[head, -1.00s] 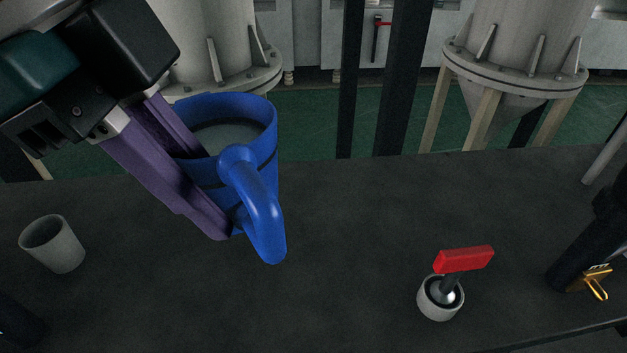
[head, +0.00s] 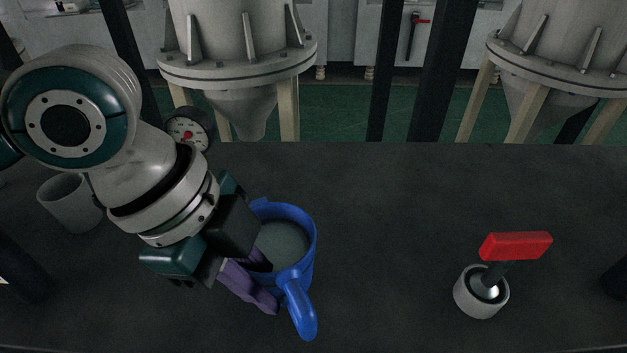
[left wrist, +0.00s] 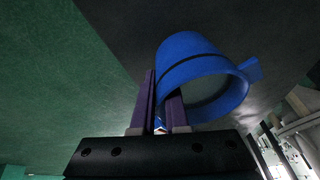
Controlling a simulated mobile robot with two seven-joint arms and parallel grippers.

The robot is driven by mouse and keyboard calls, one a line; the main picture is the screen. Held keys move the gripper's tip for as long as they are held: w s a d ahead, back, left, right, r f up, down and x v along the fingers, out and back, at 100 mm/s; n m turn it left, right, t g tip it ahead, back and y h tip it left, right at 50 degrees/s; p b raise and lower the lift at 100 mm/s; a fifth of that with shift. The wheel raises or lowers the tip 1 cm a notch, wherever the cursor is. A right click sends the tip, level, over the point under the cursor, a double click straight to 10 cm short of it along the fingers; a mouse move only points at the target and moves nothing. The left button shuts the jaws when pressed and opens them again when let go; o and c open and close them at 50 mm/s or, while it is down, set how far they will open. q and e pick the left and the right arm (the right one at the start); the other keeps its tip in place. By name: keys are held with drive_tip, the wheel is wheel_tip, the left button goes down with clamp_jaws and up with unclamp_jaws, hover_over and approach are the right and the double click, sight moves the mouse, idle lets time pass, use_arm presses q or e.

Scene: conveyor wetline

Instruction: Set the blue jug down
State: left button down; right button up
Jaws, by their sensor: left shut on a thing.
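The blue jug (head: 308,250) is upright over the near middle of the dark table, with grey contents inside and its handle toward the near right. My left gripper (head: 258,275) is shut on the jug's wall, with one purple finger inside the rim and the other outside. In the left wrist view, the jug (left wrist: 190,65) shows between and beyond the purple fingers (left wrist: 160,95). The jug's base is mostly hidden, so I cannot tell whether it touches the table. My right gripper is not in view.
A grey cup (head: 68,205) stands at the left, partly behind my arm. A red-handled lever (head: 515,246) rises from a round grey socket (head: 480,300) at the right. A dial gauge (head: 188,132) shows behind my arm. The table (head: 400,220) between jug and lever is clear.

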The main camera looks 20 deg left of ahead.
use_arm(q)
drive_tip(key=shift+d+f, duration=0.1)
drive_tip(key=shift+f, duration=0.8)
drive_tip(key=c, duration=0.9)
unclamp_jaws()
drive_tip(key=shift+f, duration=0.1)
